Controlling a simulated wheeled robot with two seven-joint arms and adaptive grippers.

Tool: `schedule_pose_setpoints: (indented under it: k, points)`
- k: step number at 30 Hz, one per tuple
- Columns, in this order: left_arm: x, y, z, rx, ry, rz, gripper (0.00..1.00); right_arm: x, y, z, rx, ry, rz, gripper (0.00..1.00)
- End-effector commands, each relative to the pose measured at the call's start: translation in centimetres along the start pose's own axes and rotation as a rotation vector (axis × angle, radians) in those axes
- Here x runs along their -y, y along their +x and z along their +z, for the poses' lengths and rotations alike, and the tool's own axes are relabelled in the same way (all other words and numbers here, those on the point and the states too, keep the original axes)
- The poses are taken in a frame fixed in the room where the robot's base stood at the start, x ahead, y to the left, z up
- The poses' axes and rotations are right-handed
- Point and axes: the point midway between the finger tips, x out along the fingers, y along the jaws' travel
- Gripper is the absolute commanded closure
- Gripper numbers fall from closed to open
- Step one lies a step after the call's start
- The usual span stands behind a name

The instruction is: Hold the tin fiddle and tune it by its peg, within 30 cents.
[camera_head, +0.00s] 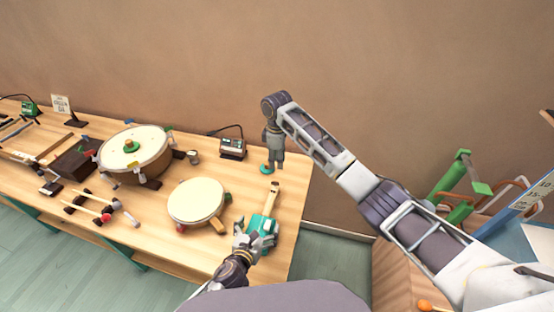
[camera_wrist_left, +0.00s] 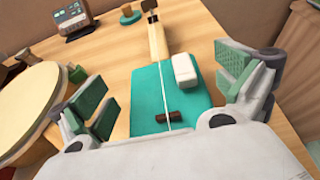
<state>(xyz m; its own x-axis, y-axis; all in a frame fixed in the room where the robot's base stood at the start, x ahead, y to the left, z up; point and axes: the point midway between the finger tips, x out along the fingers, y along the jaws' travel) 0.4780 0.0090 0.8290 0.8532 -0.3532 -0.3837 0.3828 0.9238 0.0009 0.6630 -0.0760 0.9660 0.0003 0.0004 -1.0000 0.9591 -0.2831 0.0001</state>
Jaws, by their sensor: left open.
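The tin fiddle has a teal body (camera_head: 262,226) and a pale wooden neck (camera_head: 274,196), and lies on the table near its right end. In the left wrist view the teal body (camera_wrist_left: 146,98) carries one pale string, a dark brown bridge (camera_wrist_left: 172,117) and a white block (camera_wrist_left: 185,70). The neck's dark far end is cut by the frame edge; I cannot make out the peg. My left gripper (camera_head: 256,240) is open at the near end of the body, its green-padded fingers (camera_wrist_left: 165,92) apart on either side. My right gripper (camera_head: 274,163) hangs beyond the neck; its jaws are unclear.
A small green disc (camera_head: 266,169) with a knob is by my right gripper. A grey device with a display (camera_head: 232,149) stands behind. A round cream drum (camera_head: 196,202) is close left of the fiddle. A larger drum (camera_head: 134,148) and mallets (camera_head: 90,207) lie farther left.

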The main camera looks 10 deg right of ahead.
Motion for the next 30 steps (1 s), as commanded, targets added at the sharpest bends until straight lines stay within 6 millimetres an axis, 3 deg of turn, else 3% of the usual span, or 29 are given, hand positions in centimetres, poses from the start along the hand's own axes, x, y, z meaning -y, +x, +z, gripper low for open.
schedule_pose_setpoints:
  k: [18,30]
  points:
    - [0.0,-7.3,0.0,-0.001,0.0,-0.001,0.0,0.0,0.0,0.0,0.0,0.0,0.0,0.73]
    - [0.0,-9.9,0.0,-0.001,-0.001,-0.001,0.0,0.0,0.0,0.0,0.0,0.0,0.0,0.73]
